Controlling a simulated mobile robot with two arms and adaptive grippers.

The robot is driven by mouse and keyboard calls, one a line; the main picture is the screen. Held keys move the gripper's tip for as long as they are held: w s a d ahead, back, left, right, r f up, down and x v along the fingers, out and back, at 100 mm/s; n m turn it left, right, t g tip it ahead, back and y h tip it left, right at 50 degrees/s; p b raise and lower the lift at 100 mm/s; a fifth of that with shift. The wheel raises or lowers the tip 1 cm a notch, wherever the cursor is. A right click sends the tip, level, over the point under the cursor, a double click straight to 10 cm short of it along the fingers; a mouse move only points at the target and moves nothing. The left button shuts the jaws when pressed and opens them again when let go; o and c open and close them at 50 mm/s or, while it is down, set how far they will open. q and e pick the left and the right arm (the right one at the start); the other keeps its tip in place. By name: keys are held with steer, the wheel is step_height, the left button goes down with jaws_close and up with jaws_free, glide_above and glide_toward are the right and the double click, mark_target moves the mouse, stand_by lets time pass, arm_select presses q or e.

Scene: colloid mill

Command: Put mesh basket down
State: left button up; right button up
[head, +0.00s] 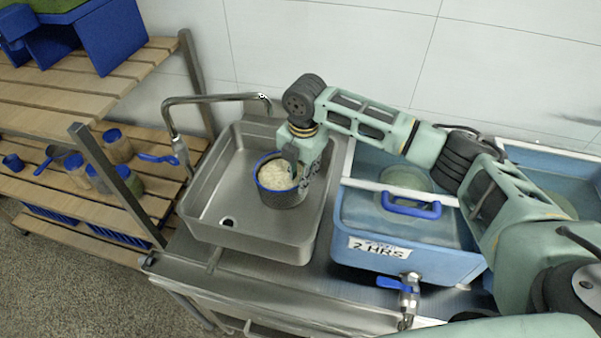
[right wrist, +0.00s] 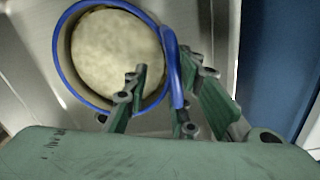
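The mesh basket (head: 283,194) is a grey round basket with a blue rim, filled with pale grains. In the head view it is upright inside the steel sink, right of the sink's middle. Whether its base touches the sink floor is hard to tell. My right gripper (head: 294,166) is at the basket's right rim. In the right wrist view (right wrist: 167,68) one finger is over the pale contents (right wrist: 110,50) and the other outside the rim. The blue handle lies between them, with a visible gap, so the gripper looks open. My left gripper is not in view.
The steel sink (head: 213,190) has a tap (head: 185,110) at its left. Right of it stands a blue tank (head: 415,250) with a handled lid and a "2 HRS" label. A wooden shelf (head: 60,130) with jars stands left. The sink's left part is clear.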

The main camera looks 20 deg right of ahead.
steer(key=shift+r, duration=0.1)
step_height(320, 180, up, 13)
steer(key=b, duration=0.3)
steer(key=shift+s+d, duration=0.15)
steer(key=shift+s, duration=0.05)
steer(key=shift+r, duration=0.1)
stand_by(0.3)
